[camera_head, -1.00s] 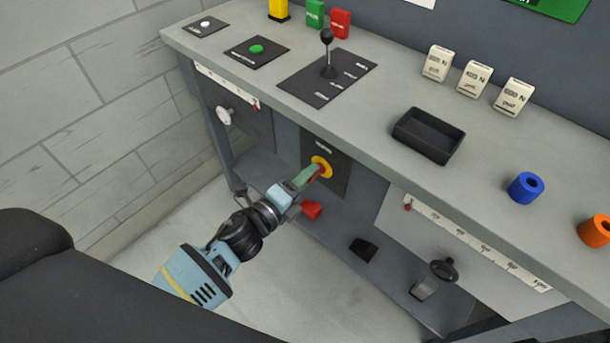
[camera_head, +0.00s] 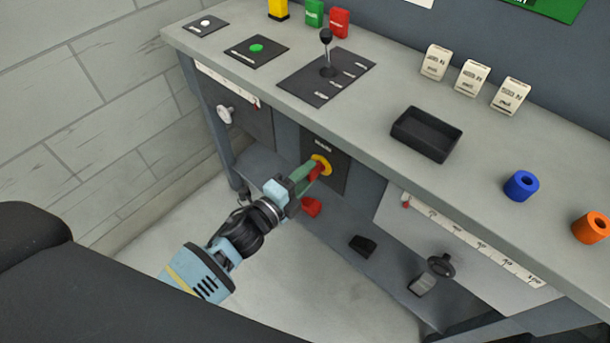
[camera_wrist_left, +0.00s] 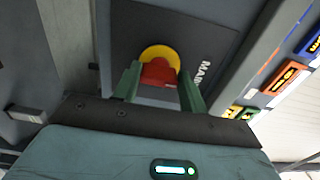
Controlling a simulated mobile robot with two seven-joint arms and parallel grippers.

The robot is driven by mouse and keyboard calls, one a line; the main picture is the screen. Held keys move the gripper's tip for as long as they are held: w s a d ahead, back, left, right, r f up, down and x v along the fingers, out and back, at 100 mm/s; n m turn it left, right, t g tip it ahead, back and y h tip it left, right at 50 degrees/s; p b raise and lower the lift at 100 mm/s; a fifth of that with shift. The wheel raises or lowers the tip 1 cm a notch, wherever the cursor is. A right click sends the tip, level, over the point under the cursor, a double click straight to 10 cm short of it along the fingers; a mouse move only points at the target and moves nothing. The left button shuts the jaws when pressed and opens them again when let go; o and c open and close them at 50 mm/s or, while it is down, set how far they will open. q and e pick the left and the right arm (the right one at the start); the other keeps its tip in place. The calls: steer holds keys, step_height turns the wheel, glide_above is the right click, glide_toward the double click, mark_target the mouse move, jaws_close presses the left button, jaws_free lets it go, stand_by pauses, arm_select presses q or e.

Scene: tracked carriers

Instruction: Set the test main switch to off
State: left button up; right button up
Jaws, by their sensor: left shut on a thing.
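The main switch (camera_head: 323,160) is a red handle on a yellow round base, set on a dark plate (camera_head: 339,178) on the front of the bench. In the left wrist view, the yellow base (camera_wrist_left: 162,52) and the red handle (camera_wrist_left: 158,73) show between my green fingers, beside lettering that reads "MAIN". My left gripper (camera_head: 312,170) reaches the switch from the lower left and is shut on the red handle; it also shows in the left wrist view (camera_wrist_left: 160,85). The fingers partly hide the handle. My right gripper is not in view.
The bench top (camera_head: 330,110) carries a lever (camera_head: 327,55), a black tray (camera_head: 427,134), white blocks (camera_head: 472,78), a blue ring (camera_head: 522,185) and an orange ring (camera_head: 592,228). A red object (camera_head: 311,206) is just below my gripper. A black knob (camera_head: 441,265) is lower right.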

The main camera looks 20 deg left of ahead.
arm_select(q)
steer(key=o, duration=1)
steer(key=shift+v, duration=3.9)
